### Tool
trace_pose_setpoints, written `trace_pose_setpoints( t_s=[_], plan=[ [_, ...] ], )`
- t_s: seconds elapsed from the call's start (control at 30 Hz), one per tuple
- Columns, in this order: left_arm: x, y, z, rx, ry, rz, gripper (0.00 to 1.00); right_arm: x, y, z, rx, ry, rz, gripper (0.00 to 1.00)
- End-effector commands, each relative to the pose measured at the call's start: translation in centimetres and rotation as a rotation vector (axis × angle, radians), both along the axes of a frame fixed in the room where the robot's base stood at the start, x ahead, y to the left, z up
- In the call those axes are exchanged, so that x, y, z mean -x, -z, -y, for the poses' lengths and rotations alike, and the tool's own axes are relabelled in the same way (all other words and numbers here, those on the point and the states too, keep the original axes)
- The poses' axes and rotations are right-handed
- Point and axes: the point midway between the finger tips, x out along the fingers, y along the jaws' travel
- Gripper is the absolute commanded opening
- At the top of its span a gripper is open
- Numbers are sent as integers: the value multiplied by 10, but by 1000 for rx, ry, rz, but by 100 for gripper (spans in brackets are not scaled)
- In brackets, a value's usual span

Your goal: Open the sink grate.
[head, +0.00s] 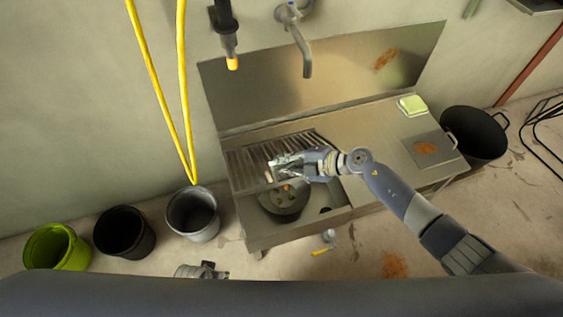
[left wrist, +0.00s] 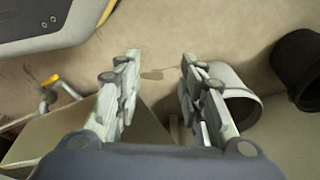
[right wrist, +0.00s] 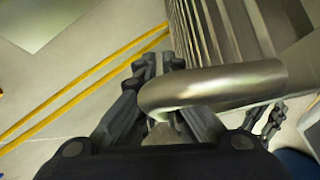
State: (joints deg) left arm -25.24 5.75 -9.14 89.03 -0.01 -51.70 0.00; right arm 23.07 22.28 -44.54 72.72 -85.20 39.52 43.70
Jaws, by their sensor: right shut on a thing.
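The slatted metal sink grate (head: 250,158) is at the left part of the steel sink (head: 335,135). It appears tilted up, with the round basin (head: 283,203) showing below its front edge. My right gripper (head: 278,168) is at the grate's front edge. In the right wrist view, the curved grate handle (right wrist: 220,84) passes across the fingers of my right gripper (right wrist: 158,68), which is shut on it; the exact contact is partly hidden. My left gripper (head: 203,271) is low in front of the sink. Its fingers are apart and empty in the left wrist view (left wrist: 158,62).
Grey (head: 192,213), black (head: 124,233) and green (head: 57,248) buckets stand left of the sink. A tap (head: 303,50) hangs above. A yellow hose (head: 183,90) hangs at the wall. A sponge (head: 412,105) and a square lid (head: 430,150) lie on the right counter.

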Motion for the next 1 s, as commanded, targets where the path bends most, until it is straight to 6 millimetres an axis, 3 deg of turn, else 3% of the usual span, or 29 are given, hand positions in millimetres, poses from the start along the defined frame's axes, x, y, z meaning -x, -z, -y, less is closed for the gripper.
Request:
trace_pose_setpoints(
  t_s=[0.37,0.4,0.57,0.77,1.0],
  plan=[
    [1,1,0,0,0,-1,37,-2,-2,0,-1,3,3,0],
    [1,1,0,0,0,-1,34,-2,-2,0,-1,3,3,0],
    [2,1,2,-24,44,-2,0,-2,-2,0,-1,3,3,0],
    [11,1,4,-192,330,-4,0,-2,-2,0,-1,3,3,0],
    [11,-16,13,-513,852,-8,0,-2,-2,0,-1,3,3,0]
  ],
)
